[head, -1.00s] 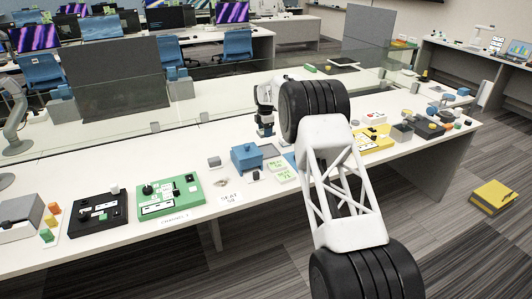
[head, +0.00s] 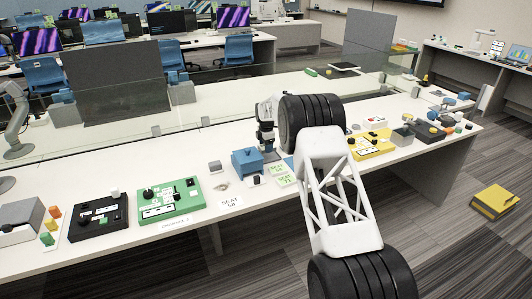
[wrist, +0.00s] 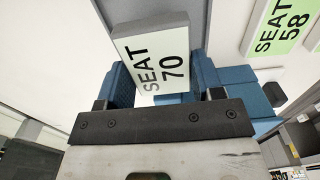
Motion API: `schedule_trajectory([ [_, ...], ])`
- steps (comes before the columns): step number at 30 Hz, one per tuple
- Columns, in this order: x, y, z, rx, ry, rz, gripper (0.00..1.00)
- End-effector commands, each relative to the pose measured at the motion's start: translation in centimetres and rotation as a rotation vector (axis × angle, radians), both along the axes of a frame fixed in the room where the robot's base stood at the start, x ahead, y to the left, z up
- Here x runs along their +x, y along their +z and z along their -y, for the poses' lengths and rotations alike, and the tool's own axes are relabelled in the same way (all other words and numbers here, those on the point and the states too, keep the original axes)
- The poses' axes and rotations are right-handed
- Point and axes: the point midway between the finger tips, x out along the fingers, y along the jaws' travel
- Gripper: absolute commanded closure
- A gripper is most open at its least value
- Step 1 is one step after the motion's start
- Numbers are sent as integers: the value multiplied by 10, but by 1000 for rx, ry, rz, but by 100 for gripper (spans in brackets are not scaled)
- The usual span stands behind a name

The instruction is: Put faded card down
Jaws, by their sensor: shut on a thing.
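My gripper (wrist: 160,92) is shut on a white card (wrist: 155,55) printed "SEAT 70" in black, seen in the wrist view. The card is pale beside the bright green cards and stands tilted between the two blue finger pads. In the head view my gripper (head: 266,138) is over the white desk, just behind the blue box, partly hidden by my arm. The held card cannot be made out there. Two green-faced seat cards (head: 281,174) lie on the desk right of the blue box. One, reading "SEAT 58" (wrist: 275,28), shows at the wrist view's upper right.
The blue box (head: 247,161) stands close to my gripper. A white "SEAT 58" label (head: 229,202) lies at the desk's front. A green control panel (head: 168,202) and a black one (head: 98,217) are to the left, a yellow one (head: 371,146) to the right. A glass screen runs behind.

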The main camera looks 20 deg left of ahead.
Motion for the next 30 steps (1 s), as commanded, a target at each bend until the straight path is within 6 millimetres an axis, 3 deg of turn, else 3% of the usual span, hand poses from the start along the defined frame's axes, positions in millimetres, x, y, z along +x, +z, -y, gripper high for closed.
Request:
schedule_trajectory([
  [10, 0, -32, 0, -1, 0, -1, 63],
  [26, 0, -40, 0, -1, 0, -1, 63],
  [27, 0, -39, 0, -1, 0, -1, 35],
  [30, 0, -39, 0, -1, 0, -1, 19],
])
